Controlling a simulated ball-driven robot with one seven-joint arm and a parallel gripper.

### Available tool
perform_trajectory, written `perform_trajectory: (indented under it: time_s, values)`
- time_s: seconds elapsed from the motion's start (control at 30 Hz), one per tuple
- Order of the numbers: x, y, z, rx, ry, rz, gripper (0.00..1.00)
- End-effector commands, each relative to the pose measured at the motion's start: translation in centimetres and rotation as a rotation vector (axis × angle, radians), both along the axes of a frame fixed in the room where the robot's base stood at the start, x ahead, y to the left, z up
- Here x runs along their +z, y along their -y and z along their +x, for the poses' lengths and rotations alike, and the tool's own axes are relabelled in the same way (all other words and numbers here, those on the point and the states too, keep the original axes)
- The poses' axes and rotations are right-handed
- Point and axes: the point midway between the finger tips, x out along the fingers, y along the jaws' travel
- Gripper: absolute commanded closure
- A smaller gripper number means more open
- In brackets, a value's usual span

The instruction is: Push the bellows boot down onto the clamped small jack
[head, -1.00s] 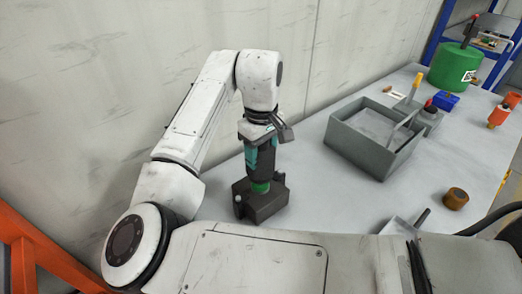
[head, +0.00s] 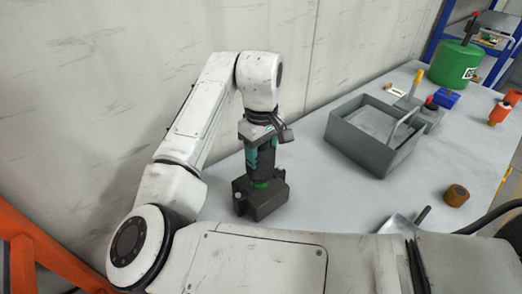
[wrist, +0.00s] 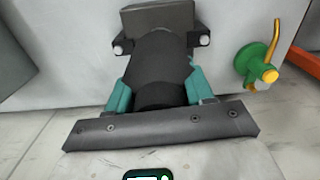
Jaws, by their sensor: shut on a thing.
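My gripper (head: 262,152) points down with its teal fingers shut on the black bellows boot (head: 262,172). The boot also fills the middle of the wrist view (wrist: 152,75), between the teal fingers. It stands upright over the small jack (head: 261,184), of which only a thin green band shows below the boot. The jack sits in a dark grey clamp block (head: 262,203) on the bench. The block also shows at the top of the wrist view (wrist: 160,18). The boot hides the rest of the jack.
A grey open bin (head: 370,155) stands to the right on the bench (head: 330,205). A brown cylinder (head: 456,195) lies nearer the right edge. A green part with a yellow handle (wrist: 258,62) shows in the wrist view.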

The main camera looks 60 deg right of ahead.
Motion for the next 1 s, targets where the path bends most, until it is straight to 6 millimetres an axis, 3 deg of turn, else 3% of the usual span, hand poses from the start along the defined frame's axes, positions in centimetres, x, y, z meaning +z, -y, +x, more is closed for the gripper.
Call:
perform_trajectory:
  time_s: [1.0]
  values:
    - [-2.8, 0.0, 0.0, 0.001, 0.000, 0.000, 0.82]
